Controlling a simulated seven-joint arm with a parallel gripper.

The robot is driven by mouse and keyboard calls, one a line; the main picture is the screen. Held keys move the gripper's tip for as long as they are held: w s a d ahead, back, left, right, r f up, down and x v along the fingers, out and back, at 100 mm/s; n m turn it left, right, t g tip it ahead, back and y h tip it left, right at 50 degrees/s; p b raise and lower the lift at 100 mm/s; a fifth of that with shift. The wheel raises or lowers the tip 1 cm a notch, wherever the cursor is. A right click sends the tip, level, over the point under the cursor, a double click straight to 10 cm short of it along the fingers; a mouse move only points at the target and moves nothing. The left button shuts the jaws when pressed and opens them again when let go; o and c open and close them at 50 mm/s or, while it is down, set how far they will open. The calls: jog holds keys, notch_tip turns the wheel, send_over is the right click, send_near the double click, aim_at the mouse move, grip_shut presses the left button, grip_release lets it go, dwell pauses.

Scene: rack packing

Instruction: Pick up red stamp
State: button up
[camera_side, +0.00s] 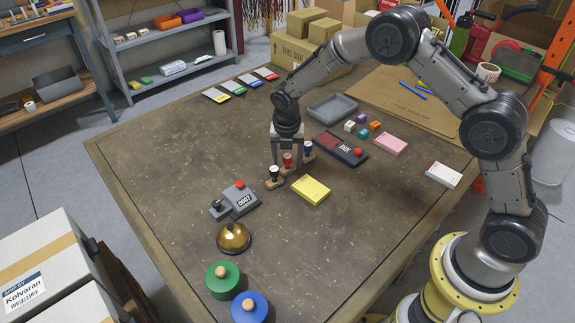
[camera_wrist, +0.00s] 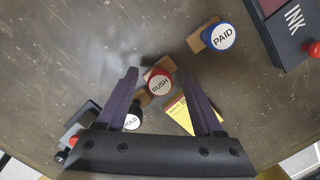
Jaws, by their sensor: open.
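The red stamp (camera_side: 287,160), labelled RUSH, stands on the table between a black stamp (camera_side: 274,172) and a blue stamp (camera_side: 308,148). My gripper (camera_side: 288,156) is open and points down over the red stamp. In the wrist view, the red stamp (camera_wrist: 159,86) shows between the fingertips of my gripper (camera_wrist: 158,75), with gaps to both fingers. The black HOLD stamp (camera_wrist: 132,120) is partly hidden by the left finger. The blue PAID stamp (camera_wrist: 221,37) lies outside the right finger. I cannot tell the exact height of the fingers beside the stamp.
A yellow pad (camera_side: 311,189) lies close by at front right. The INK pad (camera_side: 341,148) is behind right, a grey tray (camera_side: 332,108) farther back. A numbering device (camera_side: 236,200) and brass bell (camera_side: 233,238) stand front left.

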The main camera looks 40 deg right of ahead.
jog(key=shift+w+f, duration=0.1)
jog(key=shift+f, duration=0.5)
grip_shut()
jog(key=shift+r, duration=0.1)
jog(key=shift+r, duration=0.7)
jog(key=s+r, duration=1.1)
jog(key=s, duration=0.3)
jog(key=shift+d+r, duration=0.25)
jog(key=shift+d, duration=0.15)
